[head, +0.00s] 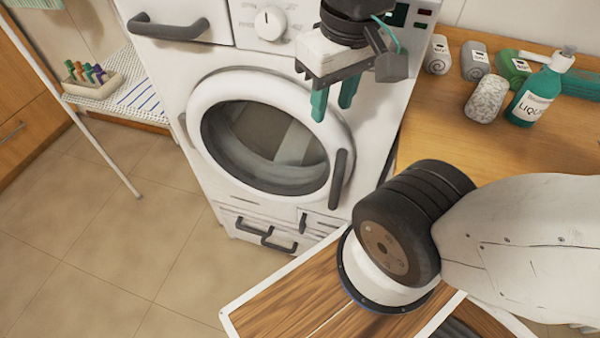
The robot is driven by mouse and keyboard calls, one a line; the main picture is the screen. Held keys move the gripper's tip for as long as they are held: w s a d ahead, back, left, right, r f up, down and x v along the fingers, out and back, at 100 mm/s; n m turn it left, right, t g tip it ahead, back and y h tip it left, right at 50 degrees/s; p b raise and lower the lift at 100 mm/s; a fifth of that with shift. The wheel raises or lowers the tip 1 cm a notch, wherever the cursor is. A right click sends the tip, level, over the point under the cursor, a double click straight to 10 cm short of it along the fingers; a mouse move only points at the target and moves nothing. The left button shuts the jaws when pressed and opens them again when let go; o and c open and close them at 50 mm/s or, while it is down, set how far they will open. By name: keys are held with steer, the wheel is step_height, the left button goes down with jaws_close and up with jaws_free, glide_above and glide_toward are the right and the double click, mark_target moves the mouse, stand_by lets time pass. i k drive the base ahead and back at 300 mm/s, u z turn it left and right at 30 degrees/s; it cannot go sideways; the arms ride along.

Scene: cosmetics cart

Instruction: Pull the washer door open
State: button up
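The white washer (172,62) stands ahead of me in the head view. Its round door (222,88) has a white ring and dark glass and looks shut. A dark vertical door handle (338,178) is on the right side of the ring. My gripper (334,106) hangs in front of the washer's upper right, above the handle and apart from it in the picture. Its two green fingers point down with a gap between them and nothing in it. How far it is from the door is hard to tell.
A drying rack (142,88) and a tray of colored pegs (92,90) stand at the left. The tiled floor (120,240) at lower left is clear.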

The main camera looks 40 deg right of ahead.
mark_target(242, 86)
steer(key=u, duration=0.55)
steer(key=k, duration=1.05)
steer(key=z, duration=0.5)
